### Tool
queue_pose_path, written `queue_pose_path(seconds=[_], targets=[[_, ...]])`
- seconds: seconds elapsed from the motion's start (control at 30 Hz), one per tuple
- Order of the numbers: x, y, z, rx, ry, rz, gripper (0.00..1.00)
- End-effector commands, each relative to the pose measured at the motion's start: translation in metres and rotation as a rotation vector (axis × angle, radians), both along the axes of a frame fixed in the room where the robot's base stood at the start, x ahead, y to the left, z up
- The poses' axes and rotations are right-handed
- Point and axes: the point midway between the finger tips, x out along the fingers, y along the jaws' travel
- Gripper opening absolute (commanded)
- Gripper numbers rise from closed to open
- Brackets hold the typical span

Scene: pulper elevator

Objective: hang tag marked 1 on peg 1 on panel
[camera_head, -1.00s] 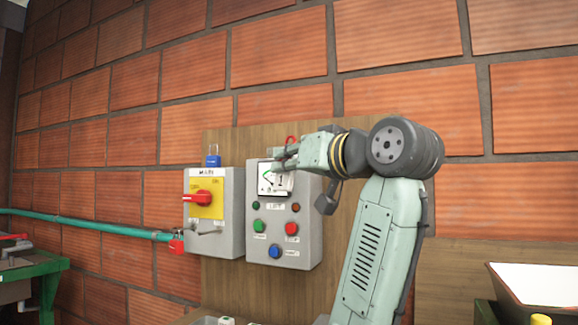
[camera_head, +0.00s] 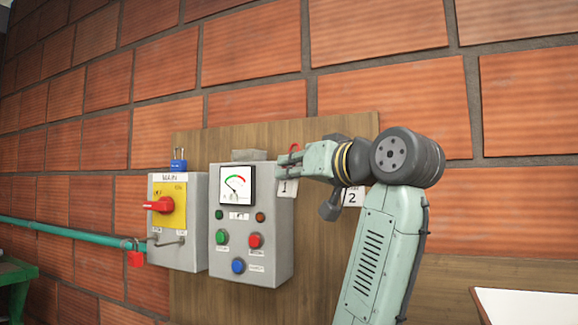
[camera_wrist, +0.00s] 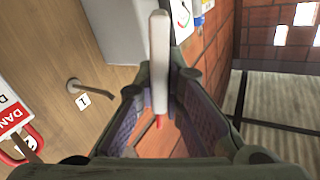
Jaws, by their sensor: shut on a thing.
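My gripper (camera_head: 278,168) is shut on the white tag marked 1 (camera_head: 287,188), at the right edge of the grey meter box. In the wrist view my gripper (camera_wrist: 160,85) holds the tag nearly edge-on (camera_wrist: 160,60), with a bit of red below it. Peg 1 (camera_wrist: 74,86) sticks out of the wooden panel (camera_wrist: 95,40) to the left of the fingers, apart from the tag, with a small label "1" (camera_wrist: 83,101) beside it. The peg looks bare. In the head view my arm hides it.
The meter box (camera_head: 230,260) and the MAIN switch box (camera_head: 190,255) stand out from the panel on the left. A blue padlock (camera_head: 178,165) sits atop the switch box. A red-and-white DANGER tag (camera_wrist: 12,112) with a red loop is at the wrist view's left edge.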

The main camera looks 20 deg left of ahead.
Motion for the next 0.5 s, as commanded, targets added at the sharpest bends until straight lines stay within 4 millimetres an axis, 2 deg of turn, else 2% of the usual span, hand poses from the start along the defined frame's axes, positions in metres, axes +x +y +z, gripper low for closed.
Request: queue_pose_path(seconds=[0.5], targets=[[0.032,-0.001,-0.002,-0.001,0.003,0.0,0.0]])
